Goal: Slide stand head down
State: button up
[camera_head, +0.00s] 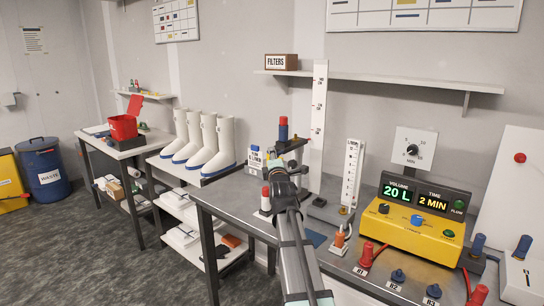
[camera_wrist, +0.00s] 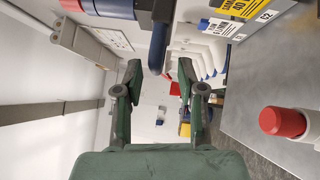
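The stand has a tall white scaled post (camera_head: 318,120). A dark head arm (camera_head: 292,146) reaches left from it and carries a blue cylinder (camera_head: 283,133) with a red top. In the wrist view the cylinder (camera_wrist: 108,8) shows at the top edge. Beside it a dark bracket (camera_wrist: 161,12) and a rounded dark-blue bar (camera_wrist: 158,48) point toward my gripper. My gripper (camera_wrist: 159,80) is open and empty, its fingers on either side of the bar's line; the bar's end looks just ahead of the fingertips. In the head view my gripper (camera_head: 276,172) is just below the head.
A red-capped white bottle (camera_wrist: 285,122) stands on the bench below my gripper. A flowmeter (camera_head: 352,172) and a yellow control box (camera_head: 412,237) stand to the right. A yellow sample label (camera_wrist: 238,8) is close by. White boots (camera_head: 215,145) stand on the side rack. A shelf (camera_head: 390,80) runs above.

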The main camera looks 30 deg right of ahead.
jog(key=v, duration=0.9)
jog(key=shift+s, duration=0.3)
jog(key=s+a+f+m+g+y, duration=0.1)
jog(key=a+f+m+g+y, duration=0.3)
jog(key=f, duration=0.7)
jog(key=a+f+m+g, duration=0.1)
jog(key=a+f+g, duration=0.1)
jog(key=a+f, duration=0.65)
jog(key=s+a+f+m+g+y, duration=0.1)
jog(key=a+f+m+g+y, duration=0.15)
jog(key=f, duration=1.05)
jog(key=s+a+f+m+g, duration=0.2)
jog(key=s+a+f+g, duration=0.1)
jog(key=s+a+f, duration=0.4)
jog(key=s+a+f+m+g, duration=0.2)
jog(key=s+f+m+g, duration=0.15)
jog(key=f, duration=0.45)
jog(key=s+a+f+g+p, duration=0.1)
jog(key=s+f+g, duration=0.2)
jog(key=s+f, duration=0.4)
jog(key=s+a+f+m+g, duration=0.1)
jog(key=s+f+g, duration=0.2)
jog(key=s+f, duration=0.5)
jog(key=s+a+f+m+g+p, duration=0.1)
jog(key=s+f+g, duration=0.3)
jog(key=s, duration=2)
notch_tip(320, 180, down, 3)
jog(key=shift+s+a+f+y+p, duration=0.2)
jog(key=shift+s+a+y+p, duration=0.15)
jog(key=shift+a+y, duration=0.1)
